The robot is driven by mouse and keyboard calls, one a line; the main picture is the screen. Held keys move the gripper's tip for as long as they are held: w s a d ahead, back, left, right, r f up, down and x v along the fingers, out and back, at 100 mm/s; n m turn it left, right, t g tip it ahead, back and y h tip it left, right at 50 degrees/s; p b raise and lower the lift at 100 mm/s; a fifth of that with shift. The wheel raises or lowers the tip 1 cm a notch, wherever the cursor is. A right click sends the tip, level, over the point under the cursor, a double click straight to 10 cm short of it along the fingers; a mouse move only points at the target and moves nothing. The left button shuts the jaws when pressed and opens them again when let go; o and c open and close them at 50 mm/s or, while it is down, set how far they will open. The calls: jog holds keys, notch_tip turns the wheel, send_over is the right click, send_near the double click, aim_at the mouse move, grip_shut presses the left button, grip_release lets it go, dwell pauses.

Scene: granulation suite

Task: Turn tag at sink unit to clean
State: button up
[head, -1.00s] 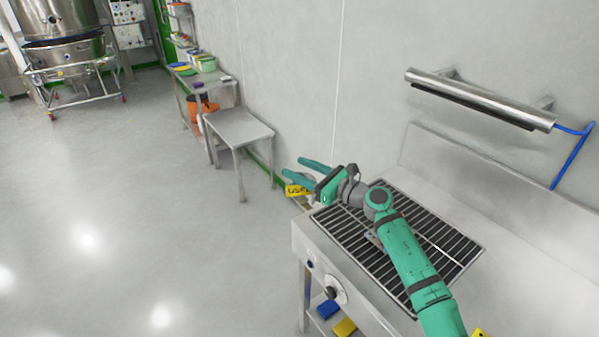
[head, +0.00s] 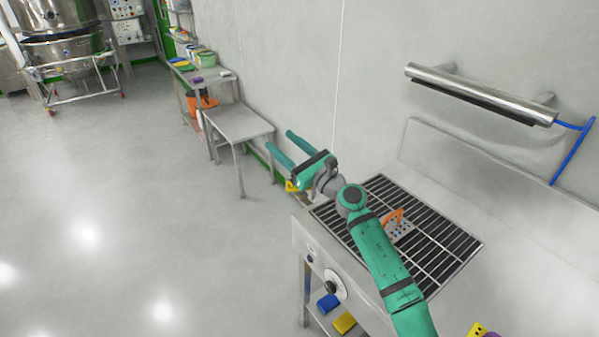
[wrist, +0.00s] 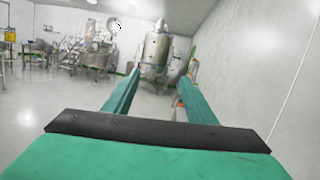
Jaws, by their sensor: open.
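The yellow tag (head: 291,186) shows as a small yellow patch at the left end of the sink unit (head: 311,234) in the head view. My gripper and wrist cover most of it, and its lettering cannot be read now. My gripper (head: 279,140) is open and empty, with its two green fingers pointing to the left, above the tag in the picture. In the wrist view my open gripper (wrist: 157,82) points across the room, with nothing between the fingers. The tag does not show in the wrist view.
An orange-handled perforated piece (head: 398,226) lies on the sink unit's black grating (head: 440,245). A steel side table (head: 240,124) stands beyond my gripper by the wall. A steel bar with a blue hose (head: 480,97) hangs on the wall. Open floor lies to the left.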

jog(key=w+a+m+t+h, duration=0.2)
jog(key=w+m+t+h, duration=0.2)
jog(key=m+t+h, duration=0.5)
jog(key=s+d+f+m+g+h, duration=0.1)
jog(key=s+f+m+g+h, duration=0.15)
jog(key=f+h, duration=0.5)
jog(key=s+d+f+m+g+h, duration=0.15)
jog(key=f+g+h, duration=0.25)
jog(key=f, duration=0.7)
jog(key=shift+m, duration=0.3)
jog(key=x, duration=1.1)
jog(key=c, duration=1)
